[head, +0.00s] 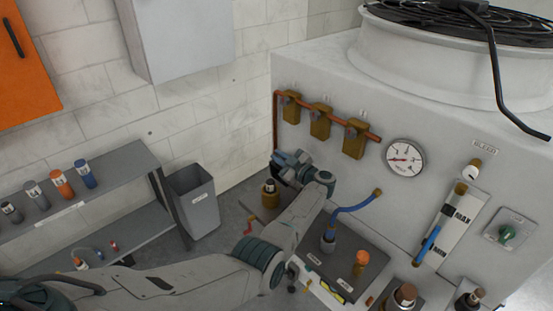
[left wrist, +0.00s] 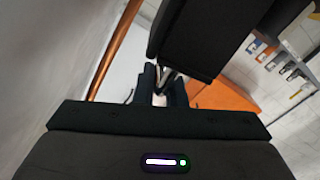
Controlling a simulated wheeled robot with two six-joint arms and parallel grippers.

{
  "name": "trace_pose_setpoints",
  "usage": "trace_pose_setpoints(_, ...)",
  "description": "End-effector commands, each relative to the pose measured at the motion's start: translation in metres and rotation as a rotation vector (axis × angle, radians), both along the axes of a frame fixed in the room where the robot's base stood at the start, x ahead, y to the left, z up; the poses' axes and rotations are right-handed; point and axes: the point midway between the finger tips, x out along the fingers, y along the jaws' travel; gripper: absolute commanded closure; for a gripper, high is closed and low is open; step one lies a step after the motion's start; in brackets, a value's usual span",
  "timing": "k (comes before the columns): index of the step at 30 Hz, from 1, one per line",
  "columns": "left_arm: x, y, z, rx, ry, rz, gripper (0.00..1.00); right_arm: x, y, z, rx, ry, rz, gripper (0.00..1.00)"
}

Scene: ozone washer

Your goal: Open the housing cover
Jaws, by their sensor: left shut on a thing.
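My left gripper (head: 292,165) reaches to the machine's front wall, just below the brass valves. In the left wrist view its fingers (left wrist: 162,88) are close together, shut on a small part that I cannot clearly make out. A large dark block (left wrist: 205,35) hangs close beside the fingertips in that view; I cannot tell whether it is the housing cover. In the head view the gripper and wrist hide what they hold. A brass fitting (head: 270,192) stands just left of and below the gripper. My right gripper is out of view.
Three brass valves (head: 321,122) on a copper pipe sit just above the gripper. A pressure gauge (head: 405,158) is to the right. A dark plate (head: 340,262) with fittings and a blue hose (head: 355,208) lies near my forearm. A grey bin (head: 195,205) stands left.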

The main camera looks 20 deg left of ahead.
Motion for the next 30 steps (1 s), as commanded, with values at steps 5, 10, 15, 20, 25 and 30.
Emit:
trace_pose_setpoints(5,-0.001,-0.002,-0.007,0.007,0.04,0.0,1.0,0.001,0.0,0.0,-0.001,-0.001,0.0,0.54)
trace_pose_setpoints(10,-0.001,-0.002,-0.009,0.007,0.045,0.0,1.0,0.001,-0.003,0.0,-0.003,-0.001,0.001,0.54)
trace_pose_setpoints(15,-0.002,-0.002,-0.01,0.006,0.045,0.001,0.88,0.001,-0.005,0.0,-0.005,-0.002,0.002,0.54)
trace_pose_setpoints(20,-0.001,-0.002,-0.008,0.007,0.042,0.001,0.69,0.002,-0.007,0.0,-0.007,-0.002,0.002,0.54)
trace_pose_setpoints(25,0.0,-0.001,-0.006,0.009,0.038,0.0,0.69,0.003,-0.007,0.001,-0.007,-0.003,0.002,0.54)
trace_pose_setpoints(30,-0.003,-0.011,-0.006,0.008,0.036,-0.001,0.69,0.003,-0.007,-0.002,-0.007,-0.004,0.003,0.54)
